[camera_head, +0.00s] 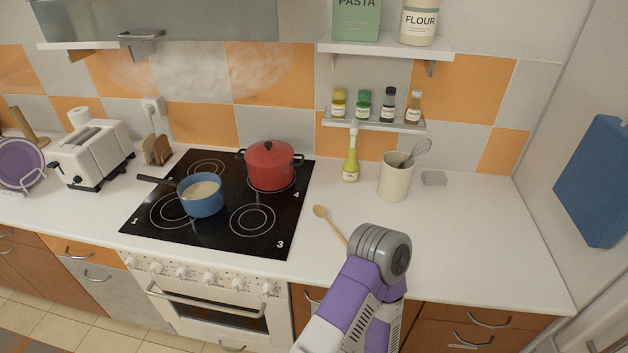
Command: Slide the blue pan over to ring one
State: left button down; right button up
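The blue pan (203,205) stands upright on the black glass hob (240,238), with whitish contents. Its dark handle (157,181) points left and slightly back. Ring one (165,216) is the front left ring, near the printed "1". The pan stands at its right side and hides part of its right edge; the pan is not centred on the ring. One of my arms, purple and white with a grey rounded joint, rises from the bottom right of centre, over the counter's front edge. Neither gripper's fingers show.
A red lidded pot (270,168) stands on ring four at the back right. Ring three (252,220) and the back left ring (207,168) are empty. A wooden spoon (328,222), an oil bottle (351,163) and a utensil crock (395,180) are right of the hob.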

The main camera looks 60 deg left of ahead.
aim_at(208, 198)
jog(key=z, duration=0.45)
jog(key=k, duration=1.45)
jog(key=u, duration=0.65)
